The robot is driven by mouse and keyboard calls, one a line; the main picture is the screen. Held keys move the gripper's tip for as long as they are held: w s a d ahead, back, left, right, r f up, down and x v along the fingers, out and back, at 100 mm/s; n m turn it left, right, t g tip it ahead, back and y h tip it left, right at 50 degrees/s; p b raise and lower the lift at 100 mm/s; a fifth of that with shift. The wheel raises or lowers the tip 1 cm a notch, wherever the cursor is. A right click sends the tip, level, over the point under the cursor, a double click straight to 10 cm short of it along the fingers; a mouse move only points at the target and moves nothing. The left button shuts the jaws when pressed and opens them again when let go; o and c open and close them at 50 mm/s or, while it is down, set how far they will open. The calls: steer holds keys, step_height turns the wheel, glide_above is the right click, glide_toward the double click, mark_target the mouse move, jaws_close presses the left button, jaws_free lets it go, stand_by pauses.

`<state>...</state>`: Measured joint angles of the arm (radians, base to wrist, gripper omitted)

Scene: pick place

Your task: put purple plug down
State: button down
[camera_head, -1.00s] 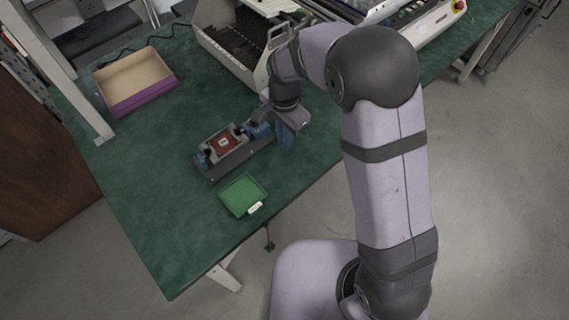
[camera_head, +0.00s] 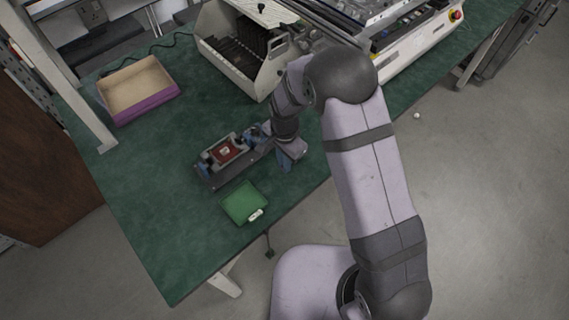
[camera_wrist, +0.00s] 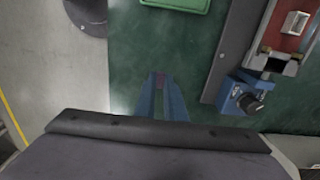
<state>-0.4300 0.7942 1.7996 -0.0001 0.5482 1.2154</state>
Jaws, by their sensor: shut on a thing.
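My gripper (camera_head: 287,163) is low over the green table, between the fixture and the table's front edge. In the wrist view its two blue fingers (camera_wrist: 160,84) are close together at the tips. They are shut on a small purple plug (camera_wrist: 159,80), of which only a little shows. The plug cannot be made out in the head view. I cannot tell whether it touches the table.
A green tray (camera_head: 243,203) lies near the front edge. A purple-sided box (camera_head: 150,104) and a white machine (camera_head: 235,62) stand farther back. Bare table (camera_wrist: 195,60) surrounds the fingers.

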steer(key=shift+f, duration=0.95)
steer(key=shift+f, duration=0.15)
steer(key=c, duration=1.8)
jaws_free()
steer(key=shift+c, duration=0.2)
step_height(320, 180, up, 12)
steer(key=b, duration=0.2)
steer(key=shift+b, duration=0.35)
steer(key=shift+d+r, duration=0.1)
steer(key=shift+r, duration=0.1)
